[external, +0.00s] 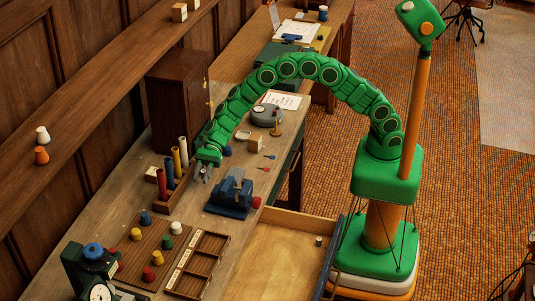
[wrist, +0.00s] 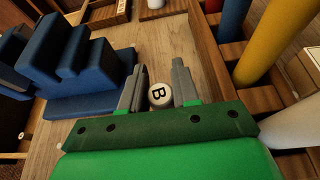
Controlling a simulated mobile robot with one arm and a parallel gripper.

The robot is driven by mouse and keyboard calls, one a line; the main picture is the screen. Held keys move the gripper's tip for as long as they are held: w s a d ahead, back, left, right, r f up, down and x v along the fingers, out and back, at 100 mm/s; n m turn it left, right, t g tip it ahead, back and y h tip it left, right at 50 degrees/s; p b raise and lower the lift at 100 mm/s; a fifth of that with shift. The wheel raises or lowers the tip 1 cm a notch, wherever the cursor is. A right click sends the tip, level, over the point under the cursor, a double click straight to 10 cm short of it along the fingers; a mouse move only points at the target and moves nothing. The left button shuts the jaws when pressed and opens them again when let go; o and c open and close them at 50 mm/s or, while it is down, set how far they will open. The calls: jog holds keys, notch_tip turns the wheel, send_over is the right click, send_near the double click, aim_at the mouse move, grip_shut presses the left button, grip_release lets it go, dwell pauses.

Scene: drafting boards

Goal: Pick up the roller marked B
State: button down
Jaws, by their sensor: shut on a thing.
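The roller marked B (wrist: 160,95) shows in the wrist view as a small pale cylinder, its round end with a black B facing the camera. My gripper (wrist: 160,88) has its two grey fingers on either side of it and is shut on it. In the external view my gripper (external: 204,174) is low over the bench, between the rack of coloured tubes and the blue stepped block. The roller cannot be made out there. Whether it touches the bench is unclear.
The blue stepped block (external: 232,192) stands close on one side, also in the wrist view (wrist: 70,60). The tube rack (external: 167,197) is close on the other. A peg board (external: 152,250) and a compartment tray (external: 198,263) lie nearer. An open drawer (external: 285,240) juts out.

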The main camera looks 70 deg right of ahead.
jog(key=s+d+r, duration=0.7)
jog(key=s+r, duration=0.2)
jog(key=s, duration=0.1)
jog(key=shift+s+d, duration=0.25)
jog(key=shift+s, duration=0.1)
